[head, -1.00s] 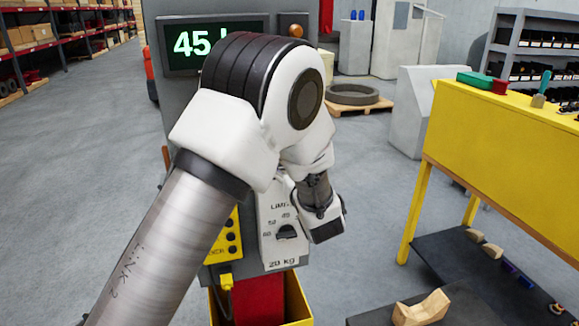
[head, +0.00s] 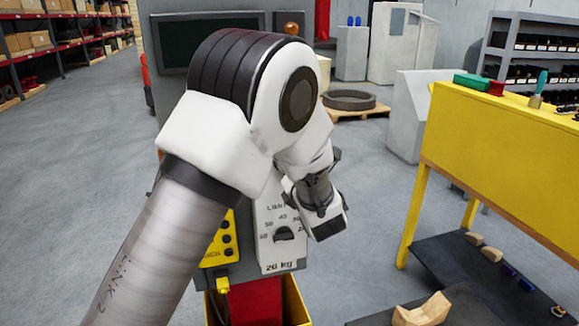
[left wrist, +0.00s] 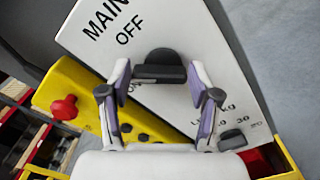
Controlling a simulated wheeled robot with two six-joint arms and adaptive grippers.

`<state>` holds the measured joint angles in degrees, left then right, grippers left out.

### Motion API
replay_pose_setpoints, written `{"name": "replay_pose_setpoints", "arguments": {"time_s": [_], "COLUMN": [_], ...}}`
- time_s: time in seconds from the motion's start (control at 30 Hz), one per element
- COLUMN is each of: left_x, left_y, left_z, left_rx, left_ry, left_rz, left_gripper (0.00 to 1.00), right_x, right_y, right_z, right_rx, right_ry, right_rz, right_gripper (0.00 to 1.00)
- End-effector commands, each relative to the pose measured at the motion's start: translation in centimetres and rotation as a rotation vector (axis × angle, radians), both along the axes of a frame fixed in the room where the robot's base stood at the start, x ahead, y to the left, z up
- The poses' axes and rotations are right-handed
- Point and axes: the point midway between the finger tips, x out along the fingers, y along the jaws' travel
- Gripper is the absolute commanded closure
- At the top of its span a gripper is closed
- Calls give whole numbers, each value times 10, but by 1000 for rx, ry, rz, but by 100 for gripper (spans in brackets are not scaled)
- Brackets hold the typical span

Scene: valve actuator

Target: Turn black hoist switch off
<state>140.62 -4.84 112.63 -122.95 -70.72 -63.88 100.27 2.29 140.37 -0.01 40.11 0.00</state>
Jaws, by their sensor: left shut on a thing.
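The black hoist switch (left wrist: 160,62) is a dark knob on a pale panel (left wrist: 200,30) in the left wrist view. OFF is printed above its left side, under MAIN, and ON is partly hidden at its lower left. My left gripper (left wrist: 160,74) has its two fingertips on either side of the knob and is shut on it. In the head view my left arm covers the switch and the fingers. The display (head: 172,58) on the grey cabinet is dark. My right gripper is in neither view.
Below the switch is a black limit dial (head: 284,233), also in the left wrist view (left wrist: 232,139). Beside it is a yellow button box (head: 217,247) with a red button (left wrist: 65,107).

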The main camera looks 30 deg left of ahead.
Motion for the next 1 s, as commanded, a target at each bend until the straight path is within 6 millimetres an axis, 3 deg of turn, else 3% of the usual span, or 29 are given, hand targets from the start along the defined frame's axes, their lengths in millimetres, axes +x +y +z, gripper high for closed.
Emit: {"name": "replay_pose_setpoints", "arguments": {"time_s": [0.6, 1.0], "left_x": [2, 3], "left_y": [-1, -2], "left_z": [-2, -2], "left_rx": [363, 498], "left_ry": [433, 585], "left_rz": [6, 8], "left_gripper": [72, 72], "right_x": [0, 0], "right_y": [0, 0], "right_z": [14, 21], "right_rx": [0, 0], "right_ry": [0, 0], "right_rz": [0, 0], "right_gripper": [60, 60]}}
